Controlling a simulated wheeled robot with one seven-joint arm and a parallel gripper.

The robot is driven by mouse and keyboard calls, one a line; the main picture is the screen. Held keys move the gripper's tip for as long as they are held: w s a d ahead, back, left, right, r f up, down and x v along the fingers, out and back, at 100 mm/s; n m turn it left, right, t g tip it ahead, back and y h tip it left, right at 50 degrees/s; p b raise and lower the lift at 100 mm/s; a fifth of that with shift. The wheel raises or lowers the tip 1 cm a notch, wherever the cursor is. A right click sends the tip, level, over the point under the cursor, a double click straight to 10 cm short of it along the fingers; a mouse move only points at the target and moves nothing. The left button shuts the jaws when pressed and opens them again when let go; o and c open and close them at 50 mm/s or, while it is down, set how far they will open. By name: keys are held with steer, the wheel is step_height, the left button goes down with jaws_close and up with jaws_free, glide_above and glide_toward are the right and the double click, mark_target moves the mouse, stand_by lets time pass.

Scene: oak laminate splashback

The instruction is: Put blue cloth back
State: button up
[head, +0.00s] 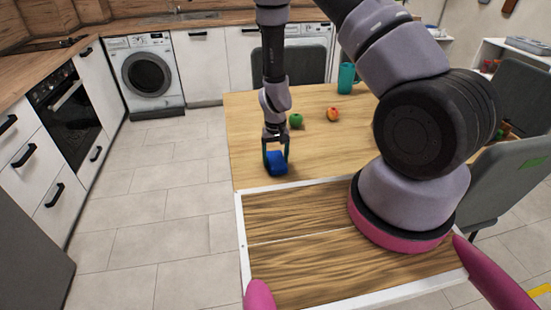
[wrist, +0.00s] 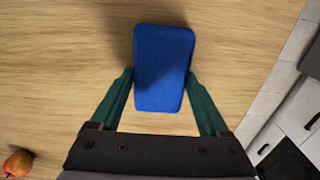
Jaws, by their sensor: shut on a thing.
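The blue cloth (wrist: 163,68) looks like a small folded block with rounded corners. My gripper (wrist: 161,82) is shut on it, with one green finger at each side in the wrist view. In the head view the blue cloth (head: 277,167) hangs between the fingers of my gripper (head: 276,153), over the near left part of the wooden table (head: 245,125). A shadow lies beside the cloth on the table in the wrist view. I cannot tell exactly how high it is above the surface.
A green fruit (head: 296,120), a red-orange apple (head: 333,114) and a teal cup (head: 346,77) stand farther back on the table. Grey chairs (head: 510,180) stand at the right. A washing machine (head: 147,72) and oven (head: 68,105) line the kitchen. The left floor is clear.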

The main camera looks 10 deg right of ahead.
steer(key=shift+f, duration=0.2)
steer(key=o, duration=1.2)
steer(key=shift+c, duration=0.2)
step_height(320, 180, up, 13)
steer(key=shift+f, duration=0.2)
step_height(320, 180, up, 13)
steer(key=m+t+y, duration=0.1)
steer(key=y, duration=0.1)
glide_above(276, 158)
steer(key=s+d+r+m+t, duration=0.1)
steer(key=s+d+r+t, duration=0.15)
steer(key=r, duration=0.95)
steer(key=s+d+r+m+t, duration=0.2)
steer(key=s+d+r, duration=0.5)
steer(key=s+r, duration=0.8)
steer(key=shift+s+d+r+t, duration=0.2)
steer(key=shift+s+r+t, duration=0.25)
steer(key=shift+t, duration=0.4)
